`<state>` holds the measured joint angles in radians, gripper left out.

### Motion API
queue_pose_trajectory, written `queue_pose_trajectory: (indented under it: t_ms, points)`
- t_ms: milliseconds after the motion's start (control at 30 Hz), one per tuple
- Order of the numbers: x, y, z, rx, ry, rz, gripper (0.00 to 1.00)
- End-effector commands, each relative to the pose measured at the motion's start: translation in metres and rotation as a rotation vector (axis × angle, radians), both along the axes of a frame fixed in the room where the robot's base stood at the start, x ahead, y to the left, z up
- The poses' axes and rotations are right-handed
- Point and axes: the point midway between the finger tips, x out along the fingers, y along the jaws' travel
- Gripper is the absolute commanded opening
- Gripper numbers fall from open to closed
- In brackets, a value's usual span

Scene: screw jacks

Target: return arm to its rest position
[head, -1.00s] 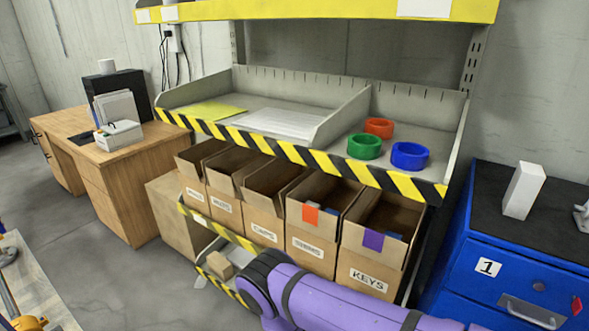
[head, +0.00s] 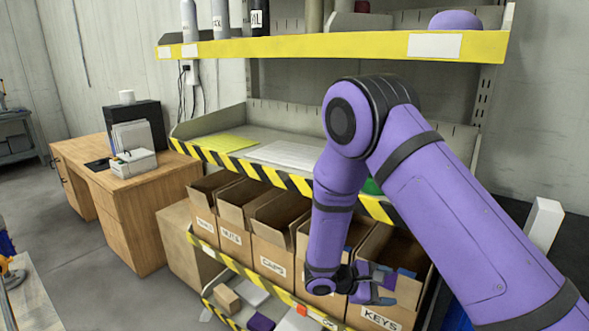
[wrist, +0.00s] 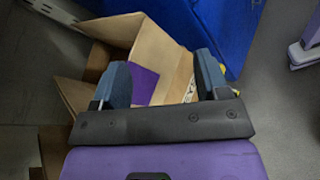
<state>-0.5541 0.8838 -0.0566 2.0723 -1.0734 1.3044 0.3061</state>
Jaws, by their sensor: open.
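My purple arm (head: 440,220) rises on the right of the head view, bends at a dark elbow and hangs down toward the boxes. My gripper (head: 383,285) is at its lower end, in front of the KEYS box (head: 381,318). In the wrist view my gripper (wrist: 162,72) has its two blue-grey fingers wide apart with nothing held between them. An open cardboard box (wrist: 165,50) with a purple patch (wrist: 143,82) lies beyond and between the fingers. I cannot tell whether a finger touches the box.
Several labelled cardboard boxes (head: 232,238) stand in a row under a striped shelf edge (head: 270,178). A yellow-edged shelf (head: 330,47) is above. A wooden desk (head: 135,195) stands at left. A blue cabinet (wrist: 212,25) is close by in the wrist view. Open floor (head: 90,285) lies at left.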

Motion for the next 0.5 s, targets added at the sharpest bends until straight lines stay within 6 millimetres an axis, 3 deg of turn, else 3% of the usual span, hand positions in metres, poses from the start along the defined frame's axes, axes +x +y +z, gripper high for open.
queue_pose_trajectory:
  t_ms: [33,200,500]
  points:
    - [0.000,-0.004,0.018,0.034,-0.022,-0.036,0.68]
    - [-0.010,-0.019,0.067,0.148,-0.082,-0.157,0.68]
    - [-0.036,-0.041,0.140,0.351,-0.191,-0.336,0.68]
